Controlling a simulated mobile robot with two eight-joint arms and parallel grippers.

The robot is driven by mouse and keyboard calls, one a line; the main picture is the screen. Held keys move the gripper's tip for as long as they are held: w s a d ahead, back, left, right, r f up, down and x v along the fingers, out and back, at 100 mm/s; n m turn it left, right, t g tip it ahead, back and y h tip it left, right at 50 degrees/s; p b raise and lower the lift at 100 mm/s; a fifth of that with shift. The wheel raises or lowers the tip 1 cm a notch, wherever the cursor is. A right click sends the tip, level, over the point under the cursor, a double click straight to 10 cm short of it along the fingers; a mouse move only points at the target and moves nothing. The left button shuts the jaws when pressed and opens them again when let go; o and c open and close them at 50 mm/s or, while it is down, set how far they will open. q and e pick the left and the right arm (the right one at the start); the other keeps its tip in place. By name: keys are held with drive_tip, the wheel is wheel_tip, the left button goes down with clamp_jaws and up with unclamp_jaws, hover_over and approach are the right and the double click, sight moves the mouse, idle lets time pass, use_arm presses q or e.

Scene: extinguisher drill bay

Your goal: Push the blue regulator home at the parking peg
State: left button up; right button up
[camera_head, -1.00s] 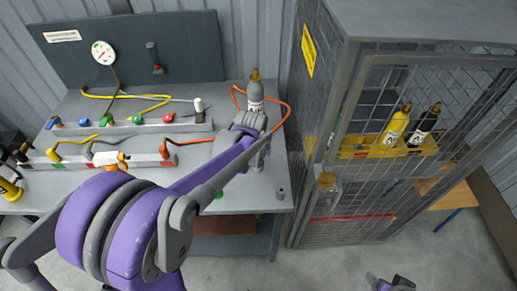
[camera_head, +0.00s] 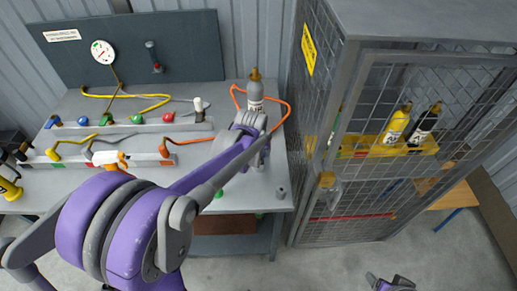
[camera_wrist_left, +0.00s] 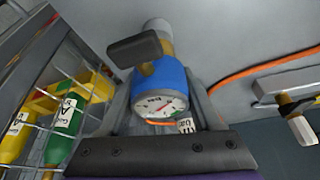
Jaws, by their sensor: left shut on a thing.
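The blue regulator (camera_wrist_left: 160,88) has a round white gauge, a brass stem and a dark T-handle. It sits between the fingers of my left gripper (camera_wrist_left: 165,115) in the left wrist view. In the head view my left gripper (camera_head: 252,128) is over the bench, in front of a grey bottle, and hides the regulator. A pale grey round end (camera_wrist_left: 157,26) shows beyond the brass stem; I cannot tell whether it is the peg. A short grey stub (camera_head: 281,192) stands near the bench's front right. My right gripper (camera_head: 393,284) is partly in view at the bottom edge.
The grey bottle (camera_head: 255,92) has an orange hose (camera_head: 284,118) looping beside it. Manifold rails with coloured knobs (camera_head: 138,119) lie to the left. A mesh cage (camera_head: 365,130) with bottles in a yellow tray stands right of the bench.

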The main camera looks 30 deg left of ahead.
use_arm(q)
drive_tip(key=shift+f+b, duration=0.5)
drive_tip(key=shift+f, duration=0.25)
drive_tip(key=o, duration=1.5)
drive_tip(key=p+v, duration=0.1)
drive_tip(key=v, duration=1)
drive_tip(key=s+d+f+m, duration=0.1)
drive_tip(key=s+d, duration=0.2)
drive_tip(key=s, duration=0.3)
drive_tip(key=s+d+f+m+p, duration=0.1)
drive_tip(key=s+d+f, duration=0.1)
drive_tip(key=s, duration=0.3)
drive_tip(key=s+d+f+m+t+h, duration=0.1)
drive_tip(key=s+d, duration=0.3)
drive_tip(key=s, duration=0.2)
drive_tip(key=shift+s+d+f, duration=0.15)
drive_tip(key=shift+s+f, duration=0.15)
